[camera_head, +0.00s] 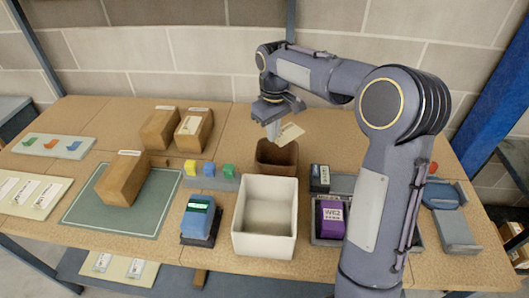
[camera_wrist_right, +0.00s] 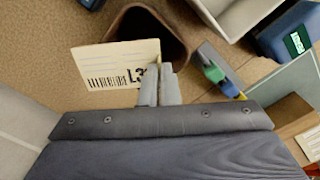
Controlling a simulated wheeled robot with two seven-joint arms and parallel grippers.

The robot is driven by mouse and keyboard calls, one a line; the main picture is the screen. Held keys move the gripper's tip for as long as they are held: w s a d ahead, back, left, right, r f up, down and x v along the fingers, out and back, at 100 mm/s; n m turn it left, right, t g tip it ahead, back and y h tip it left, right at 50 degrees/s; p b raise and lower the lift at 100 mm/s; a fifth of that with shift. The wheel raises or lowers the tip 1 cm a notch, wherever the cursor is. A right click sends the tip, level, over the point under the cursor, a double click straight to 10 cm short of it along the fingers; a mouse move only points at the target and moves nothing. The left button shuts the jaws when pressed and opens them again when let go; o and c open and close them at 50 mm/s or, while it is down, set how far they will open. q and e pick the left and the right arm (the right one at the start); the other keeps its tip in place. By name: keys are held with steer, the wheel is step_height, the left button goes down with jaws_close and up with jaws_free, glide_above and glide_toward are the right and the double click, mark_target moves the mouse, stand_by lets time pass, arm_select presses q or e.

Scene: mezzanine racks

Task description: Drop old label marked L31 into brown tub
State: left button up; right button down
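My right gripper (camera_head: 274,128) is shut on a cream label (camera_head: 291,134), held above the brown tub (camera_head: 277,157). In the right wrist view the gripper's fingers (camera_wrist_right: 159,84) pinch the label (camera_wrist_right: 112,62) at its edge. The label shows a barcode and print that begins "L3"; the rest is hidden by a finger. The open brown tub (camera_wrist_right: 180,52) lies behind the label in that view, with its mouth partly covered by it. My left gripper is not in view.
An open white bin (camera_head: 265,242) stands in front of the tub. Left of it are a blue device (camera_head: 198,218) and a rack with coloured blocks (camera_head: 226,183). Purple (camera_head: 331,218) and black boxes (camera_head: 319,178) stand right. Cardboard boxes (camera_head: 122,178) stand at left.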

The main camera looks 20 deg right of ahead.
steer(key=shift+w+f, duration=0.15)
steer(key=shift+w, duration=0.05)
step_height(320, 180, down, 6)
steer(key=b, duration=0.5)
steer(key=shift+s, duration=0.1)
steer(key=shift+r, duration=0.2)
steer(key=c, duration=1.6)
jaws_free()
step_height(320, 180, up, 8)
steer(key=shift+a+f, duration=0.1)
